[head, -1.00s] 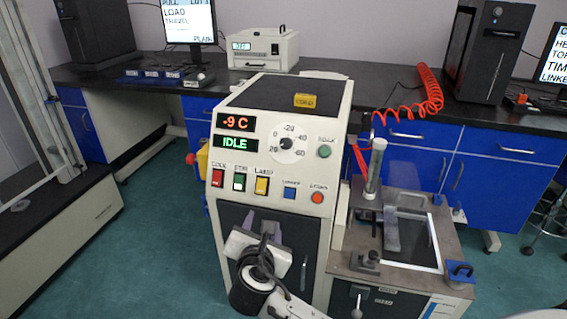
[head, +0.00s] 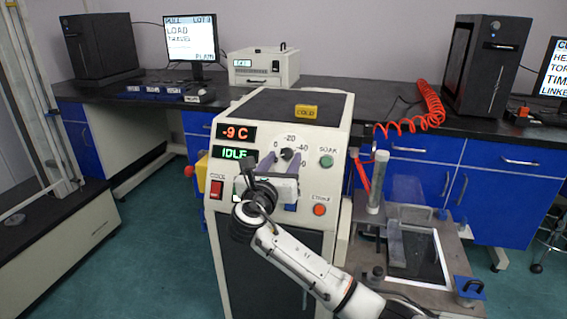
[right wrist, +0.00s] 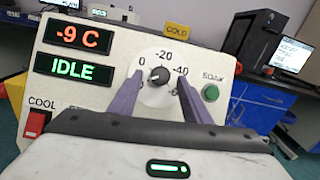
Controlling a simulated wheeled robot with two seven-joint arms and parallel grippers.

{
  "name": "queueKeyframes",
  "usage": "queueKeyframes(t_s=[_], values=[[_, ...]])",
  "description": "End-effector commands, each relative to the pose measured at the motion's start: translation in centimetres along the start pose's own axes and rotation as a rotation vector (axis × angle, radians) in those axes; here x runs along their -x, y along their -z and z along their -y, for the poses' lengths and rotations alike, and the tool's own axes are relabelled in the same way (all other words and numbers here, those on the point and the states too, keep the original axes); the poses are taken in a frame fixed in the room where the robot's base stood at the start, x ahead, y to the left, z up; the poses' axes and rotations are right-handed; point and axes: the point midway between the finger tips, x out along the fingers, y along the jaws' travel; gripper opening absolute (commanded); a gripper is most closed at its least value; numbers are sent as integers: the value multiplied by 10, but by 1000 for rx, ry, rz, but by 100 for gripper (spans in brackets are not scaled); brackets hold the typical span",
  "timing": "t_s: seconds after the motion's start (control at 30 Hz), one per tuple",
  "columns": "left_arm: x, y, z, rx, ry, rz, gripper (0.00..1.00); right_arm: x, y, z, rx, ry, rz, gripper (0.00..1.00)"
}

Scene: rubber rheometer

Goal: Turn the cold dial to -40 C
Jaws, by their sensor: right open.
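The cold dial (head: 287,154) is a dark knob on a round white scale on the sloped front panel of a white machine (head: 340,120). In the right wrist view the knob (right wrist: 160,75) has a pale mark, and the scale shows 0, -20 and -40. The displays read -9 C (right wrist: 80,37) and IDLE (right wrist: 80,68). My right gripper (head: 283,160) is open in front of the panel, its purple fingers (right wrist: 155,95) on either side of the knob and apart from it. I cannot tell how far their tips are from the panel. My left gripper is not in view.
A red COOL switch (head: 216,188), a green SOAK button (head: 326,161) and a red-orange STRAIN button (head: 320,210) surround the dial. A yellow COLD block (head: 306,111) sits on top. A metal test rig (head: 455,262) stands at the right.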

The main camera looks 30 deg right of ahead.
Motion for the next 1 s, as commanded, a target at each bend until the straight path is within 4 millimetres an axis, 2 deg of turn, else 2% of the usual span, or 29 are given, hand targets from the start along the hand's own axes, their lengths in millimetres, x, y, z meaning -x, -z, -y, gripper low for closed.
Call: queueKeyframes(t_s=[0.13, 0.37, 0.6, 0.63, 1.0], values=[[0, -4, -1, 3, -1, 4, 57, -7, 0, 0, -1, 0, -1, 44], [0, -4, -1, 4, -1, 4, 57, -8, 0, 0, -2, 0, -1, 44], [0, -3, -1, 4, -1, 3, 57, -7, 0, 0, -2, 0, -1, 5], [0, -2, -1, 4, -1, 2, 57, -7, 0, 0, -2, 0, -1, 3], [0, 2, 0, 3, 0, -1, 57, -7, 0, -2, -62, 30, -6, 3]])
